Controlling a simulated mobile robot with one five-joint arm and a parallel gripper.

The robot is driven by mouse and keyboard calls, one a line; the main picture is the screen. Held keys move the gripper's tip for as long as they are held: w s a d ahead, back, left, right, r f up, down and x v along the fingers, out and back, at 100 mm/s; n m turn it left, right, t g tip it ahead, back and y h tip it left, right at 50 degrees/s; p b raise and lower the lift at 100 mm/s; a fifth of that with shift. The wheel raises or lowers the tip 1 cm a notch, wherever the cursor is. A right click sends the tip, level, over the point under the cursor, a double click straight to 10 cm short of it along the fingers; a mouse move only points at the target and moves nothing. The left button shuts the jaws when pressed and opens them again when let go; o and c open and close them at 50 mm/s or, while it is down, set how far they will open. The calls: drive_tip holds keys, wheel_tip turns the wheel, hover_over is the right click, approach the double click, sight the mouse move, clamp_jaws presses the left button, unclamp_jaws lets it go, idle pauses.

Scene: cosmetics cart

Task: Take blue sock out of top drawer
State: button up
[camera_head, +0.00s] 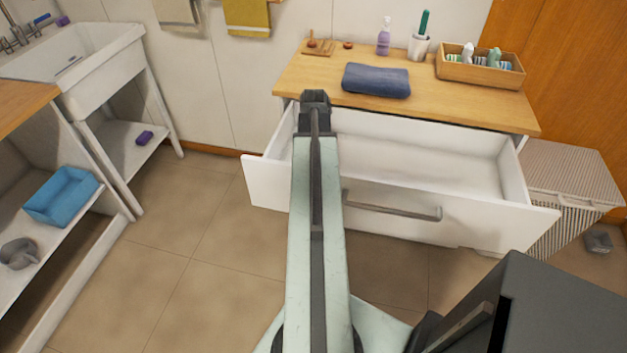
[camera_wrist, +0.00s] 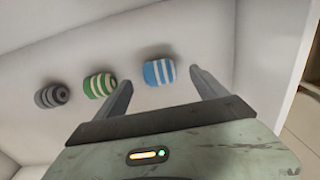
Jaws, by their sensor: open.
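The top drawer (camera_head: 420,160) is pulled open below the wooden counter. In the wrist view, a rolled blue sock with white stripes (camera_wrist: 159,72) lies inside the drawer. My gripper (camera_wrist: 160,79) is open, with one fingertip to each side of the blue sock in the picture. I cannot tell whether the fingers touch it or how deep they reach. No sock is held. In the head view my gripper (camera_head: 316,97) is at the drawer's left part, and my arm hides the socks there.
A green-striped sock (camera_wrist: 100,85) and a grey-striped sock (camera_wrist: 51,95) lie left of the blue one. The drawer's right part is bare. A folded blue towel (camera_head: 376,80) lies on the counter (camera_head: 440,108) behind the drawer. A ribbed hamper (camera_head: 570,175) stands at right.

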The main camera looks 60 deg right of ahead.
wheel_tip(320, 180, down, 5)
drive_tip(key=b, duration=0.5)
drive_tip(key=shift+d+f, duration=0.15)
drive_tip(key=shift+r, duration=0.2)
drive_tip(key=c, duration=1.4)
wheel_tip(320, 180, up, 10)
drive_tip(key=p, duration=1)
drive_tip(key=shift+r+p, duration=0.2)
drive_tip(key=shift+p, duration=0.15)
